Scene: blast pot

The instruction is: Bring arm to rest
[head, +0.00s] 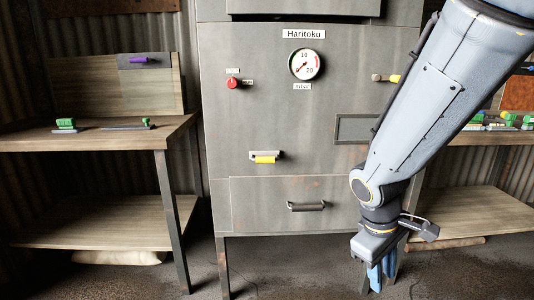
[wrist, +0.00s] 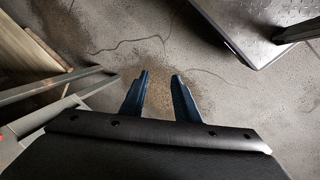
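My gripper (head: 375,275) hangs low on the right in the head view, in front of the cabinet's lower right leg and pointing down. In the wrist view its two blue fingers (wrist: 160,85) stand apart with only bare floor between them, so it is open and empty. My arm reaches down from the top right and covers part of the cabinet front. The grey cabinet (head: 240,125) labelled Haritoku carries a round gauge (head: 305,64), a red knob (head: 232,83), a yellow handle (head: 265,158) and a drawer with a dark handle (head: 306,206). The drawer looks closed.
A wooden bench (head: 95,138) at left holds green-handled tools (head: 66,125) and a purple item (head: 140,60). Another shelf unit (head: 475,212) stands at right behind my arm. A metal plate (wrist: 262,25) is at top right in the wrist view. Floor beneath my fingers is clear.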

